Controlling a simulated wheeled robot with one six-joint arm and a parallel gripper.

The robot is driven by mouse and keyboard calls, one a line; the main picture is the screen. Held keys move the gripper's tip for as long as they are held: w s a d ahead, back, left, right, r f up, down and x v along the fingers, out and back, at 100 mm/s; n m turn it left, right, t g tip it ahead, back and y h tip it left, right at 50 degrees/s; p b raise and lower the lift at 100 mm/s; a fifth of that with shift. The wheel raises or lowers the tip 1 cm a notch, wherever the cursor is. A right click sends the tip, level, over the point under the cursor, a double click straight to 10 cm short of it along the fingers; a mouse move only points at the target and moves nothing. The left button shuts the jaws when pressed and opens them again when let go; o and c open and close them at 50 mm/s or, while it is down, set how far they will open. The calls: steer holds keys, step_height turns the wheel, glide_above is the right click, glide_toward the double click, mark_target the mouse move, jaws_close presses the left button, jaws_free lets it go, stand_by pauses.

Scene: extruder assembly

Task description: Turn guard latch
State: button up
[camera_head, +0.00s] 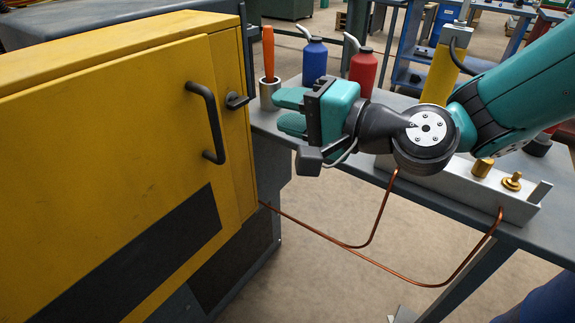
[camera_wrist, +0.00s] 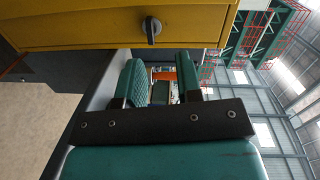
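The guard latch (camera_head: 236,101) is a small black turn handle at the right edge of the yellow guard door (camera_head: 120,120). In the wrist view the latch (camera_wrist: 152,30) stands out from the yellow panel, above the fingertips in the picture. My gripper (camera_head: 281,111) has two teal fingers with a clear gap between them and is to the right of the latch, apart from it. In the wrist view the gripper (camera_wrist: 160,64) is open, with nothing held between the ribbed fingers. Nothing hides the latch in either view.
A black door handle (camera_head: 207,122) is left of the latch. An orange-handled tool (camera_head: 268,52) in a metal cup, a blue bottle (camera_head: 314,62) and a red bottle (camera_head: 363,70) stand behind my gripper. Copper tubes (camera_head: 400,278) run below my arm.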

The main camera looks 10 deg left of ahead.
mark_target(242, 105)
steer(key=w+a+p, duration=0.1)
steer(key=a+p, duration=0.1)
steer(key=w+a+f+m+p, duration=0.1)
steer(key=a+p, duration=0.1)
steer(key=a, duration=0.1)
steer(key=w+a+f+m+t+p, duration=0.1)
steer(key=w+a+p, duration=0.1)
steer(key=a, duration=0.1)
steer(key=shift+w+y, duration=0.1)
steer(key=shift+y, duration=0.2)
steer(key=shift+w+a+f, duration=0.1)
steer(key=shift+a+f, duration=0.05)
steer(key=shift+f, duration=0.1)
jaws_close()
